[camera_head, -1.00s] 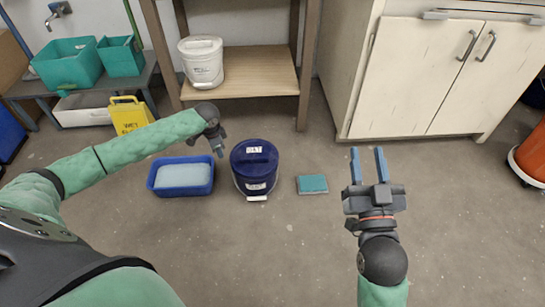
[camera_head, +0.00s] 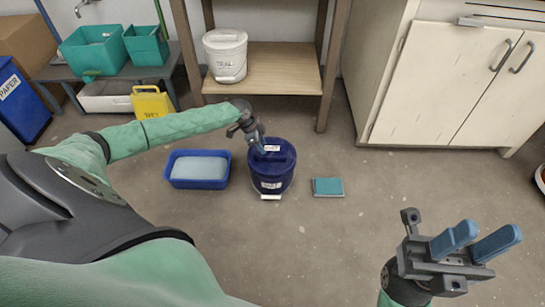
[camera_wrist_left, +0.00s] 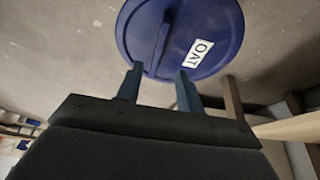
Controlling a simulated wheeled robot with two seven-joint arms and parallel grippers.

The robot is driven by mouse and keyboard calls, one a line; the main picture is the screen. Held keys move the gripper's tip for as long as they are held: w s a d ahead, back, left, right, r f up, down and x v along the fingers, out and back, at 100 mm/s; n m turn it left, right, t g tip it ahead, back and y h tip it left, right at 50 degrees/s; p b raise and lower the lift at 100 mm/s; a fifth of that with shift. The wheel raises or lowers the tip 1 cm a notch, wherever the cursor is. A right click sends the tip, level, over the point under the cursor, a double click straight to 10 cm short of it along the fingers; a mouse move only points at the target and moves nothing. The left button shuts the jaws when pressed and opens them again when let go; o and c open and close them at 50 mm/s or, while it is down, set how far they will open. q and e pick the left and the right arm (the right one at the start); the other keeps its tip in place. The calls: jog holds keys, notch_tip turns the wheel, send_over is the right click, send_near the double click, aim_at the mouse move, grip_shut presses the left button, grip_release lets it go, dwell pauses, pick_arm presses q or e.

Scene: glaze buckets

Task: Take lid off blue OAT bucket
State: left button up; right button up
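The dark blue OAT bucket (camera_head: 271,177) stands on the floor with its blue lid (camera_head: 277,154) on. In the left wrist view the lid (camera_wrist_left: 213,25) shows a raised bar handle (camera_wrist_left: 162,40) and a white OAT label (camera_wrist_left: 197,52). My left gripper (camera_head: 259,149) is at the lid's upper left edge in the head view. In the wrist view its two blue fingers (camera_wrist_left: 158,84) are apart with nothing between them, pointing at the lid near the handle. My right gripper (camera_head: 478,240) is open and empty at the lower right, over bare floor.
A blue tub (camera_head: 176,184) with pale contents is left of the bucket. A teal sponge-like block (camera_head: 328,187) lies to its right. A white TEAL bucket (camera_head: 225,77) stands on the wooden shelf (camera_head: 285,75) behind. Cream cabinets (camera_head: 425,90) are at the right. Floor in front is clear.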

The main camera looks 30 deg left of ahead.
aim_at(272, 154)
pick_arm(q)
jog(key=shift+d+b+x, duration=0.1)
jog(key=shift+b+x, duration=0.5)
jog(key=shift+x, duration=1.3)
jog(key=shift+d+b+x, duration=0.15)
jog(key=shift+b+x, duration=0.45)
jog(key=shift+x, duration=1.35)
jog(key=shift+r, duration=0.15)
jog(key=shift+c, duration=0.3)
grip_shut()
